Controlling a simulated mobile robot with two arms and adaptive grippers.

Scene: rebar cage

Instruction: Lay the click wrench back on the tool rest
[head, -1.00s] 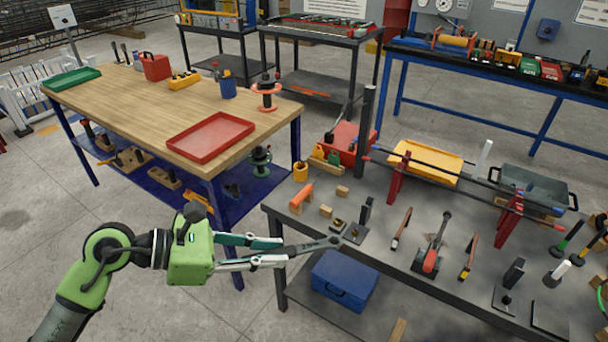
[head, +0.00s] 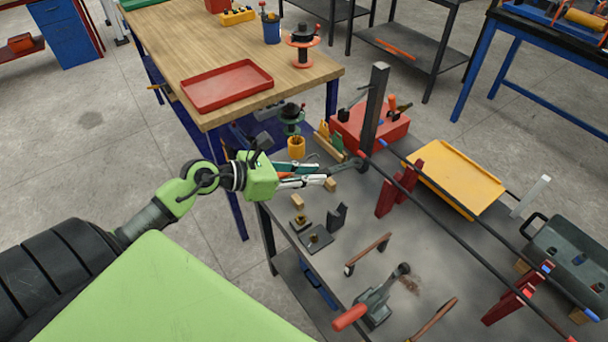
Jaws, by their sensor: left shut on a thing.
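My left gripper (head: 318,175) is shut on the click wrench (head: 340,168), a dark tool with a round head that points right, past the fingertips. Fingers hide part of its handle. The wrench appears above the left back part of the grey bench; its exact height is hard to tell. A small black notched stand (head: 337,217) on a flat base stands on the bench, below and right of the gripper; it may be part of the tool rest, but I cannot tell. The wrench is apart from it in the picture. My right gripper is out of view.
The grey bench (head: 400,232) carries a red-handled clamp tool (head: 368,306), two long dark bars on red stands (head: 402,188), a yellow tray (head: 455,178) and a dark post (head: 375,108). A wooden table (head: 185,40) with a red tray (head: 227,86) stands behind left.

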